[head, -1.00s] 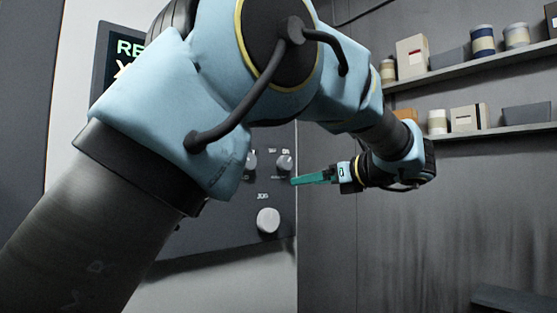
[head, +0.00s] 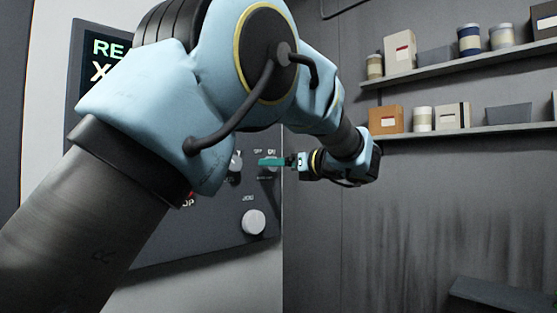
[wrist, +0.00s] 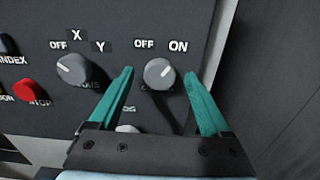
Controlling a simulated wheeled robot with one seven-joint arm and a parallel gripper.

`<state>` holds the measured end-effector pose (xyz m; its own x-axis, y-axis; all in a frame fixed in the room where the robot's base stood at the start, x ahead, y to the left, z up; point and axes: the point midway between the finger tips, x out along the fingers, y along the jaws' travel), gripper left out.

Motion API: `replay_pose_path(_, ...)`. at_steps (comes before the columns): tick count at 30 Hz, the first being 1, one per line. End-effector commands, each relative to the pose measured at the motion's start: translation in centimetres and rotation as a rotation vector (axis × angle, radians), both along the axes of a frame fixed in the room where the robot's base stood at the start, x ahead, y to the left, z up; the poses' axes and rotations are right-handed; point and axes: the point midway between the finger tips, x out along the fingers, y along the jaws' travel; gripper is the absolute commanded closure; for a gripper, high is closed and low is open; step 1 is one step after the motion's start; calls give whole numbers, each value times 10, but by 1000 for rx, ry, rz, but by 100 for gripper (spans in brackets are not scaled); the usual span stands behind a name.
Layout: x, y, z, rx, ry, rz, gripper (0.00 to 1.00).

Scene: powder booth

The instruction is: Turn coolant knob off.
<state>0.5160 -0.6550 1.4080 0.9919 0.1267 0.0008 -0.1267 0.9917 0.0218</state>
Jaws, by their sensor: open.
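The grey OFF/ON knob (wrist: 160,73) is on the dark control panel in the wrist view. Its white mark points to the upper right, toward ON. The label below it is partly hidden and unreadable. My gripper (wrist: 160,77) is open, with one teal finger on each side of this knob and visible gaps between. I cannot tell how deep the fingertips are relative to the knob. In the head view, my gripper (head: 262,162) is in front of the knob and hides much of it.
Left of the knob are an X/Y axis knob (wrist: 74,70) and a red stop button (wrist: 31,91). A large jog dial (head: 253,222) is below. A screen (head: 100,60) is partly behind my arm. Shelves (head: 455,135) with boxes and cans line the right wall.

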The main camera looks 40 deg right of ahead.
Motion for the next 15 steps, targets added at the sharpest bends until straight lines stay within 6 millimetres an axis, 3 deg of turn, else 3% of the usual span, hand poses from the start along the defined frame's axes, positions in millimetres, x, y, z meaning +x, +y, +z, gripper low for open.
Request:
replay_pose_path(9, 3, 0, -1, 0, 0, 0, 19)
replay_pose_path(15, 3, 0, 0, 0, 1, 0, 41)
